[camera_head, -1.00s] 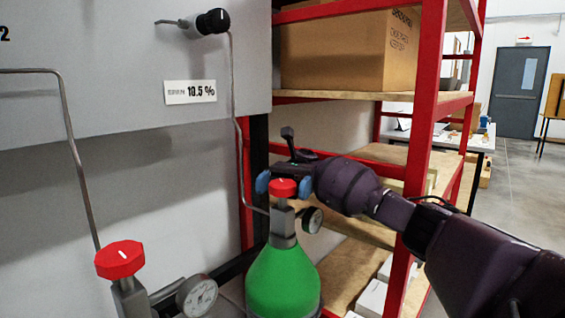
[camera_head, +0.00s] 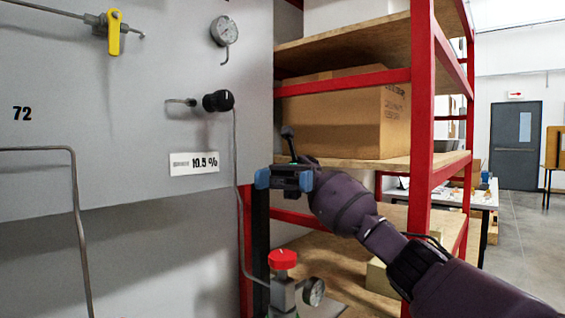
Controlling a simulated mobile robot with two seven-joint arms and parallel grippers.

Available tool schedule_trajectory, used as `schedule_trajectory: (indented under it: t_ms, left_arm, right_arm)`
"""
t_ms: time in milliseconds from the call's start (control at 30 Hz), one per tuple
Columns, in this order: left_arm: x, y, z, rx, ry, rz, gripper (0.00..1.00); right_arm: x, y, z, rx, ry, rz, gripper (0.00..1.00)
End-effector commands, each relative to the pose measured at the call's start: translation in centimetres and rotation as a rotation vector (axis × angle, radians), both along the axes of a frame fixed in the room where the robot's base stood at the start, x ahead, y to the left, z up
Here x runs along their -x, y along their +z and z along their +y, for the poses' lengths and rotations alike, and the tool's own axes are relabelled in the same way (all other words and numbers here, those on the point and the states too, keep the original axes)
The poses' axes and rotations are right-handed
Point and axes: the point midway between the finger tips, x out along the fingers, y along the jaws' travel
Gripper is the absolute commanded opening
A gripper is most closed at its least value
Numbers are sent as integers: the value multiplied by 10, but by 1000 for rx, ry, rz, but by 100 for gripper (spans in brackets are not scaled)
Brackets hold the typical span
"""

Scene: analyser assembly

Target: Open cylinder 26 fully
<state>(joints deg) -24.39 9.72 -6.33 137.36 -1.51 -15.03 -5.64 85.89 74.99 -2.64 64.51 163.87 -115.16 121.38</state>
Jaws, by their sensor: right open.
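A red valve knob (camera_head: 283,259) sits on top of a grey metal valve body (camera_head: 284,296) at the bottom of the view. The cylinder under this valve is below the picture edge, and no number 26 can be read. My right gripper (camera_head: 284,180) is open and empty. Its two blue fingertips are apart, above the red knob and clear of it. My left gripper is not in view.
A grey panel (camera_head: 110,150) on the left carries a black knob (camera_head: 218,101), a pressure gauge (camera_head: 224,30) and a yellow handle (camera_head: 114,32). A small gauge (camera_head: 313,291) sits beside the valve. A red-framed shelf (camera_head: 423,120) with a cardboard box (camera_head: 345,115) stands behind my right arm.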

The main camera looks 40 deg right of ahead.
Motion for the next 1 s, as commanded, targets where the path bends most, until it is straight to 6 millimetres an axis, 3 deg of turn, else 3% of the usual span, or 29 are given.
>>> schedule_trajectory:
  t_ms: [200,400,867,1000]
  left_arm:
    - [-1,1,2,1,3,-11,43]
    - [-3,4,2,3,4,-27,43]
    - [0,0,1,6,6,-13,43]
    - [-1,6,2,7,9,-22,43]
  right_arm:
    - [-1,27,0,-1,0,0,86]
    - [0,38,0,-1,0,0,86]
    - [0,39,0,0,-1,1,86]
    - [-8,37,13,-15,-41,-2,86]
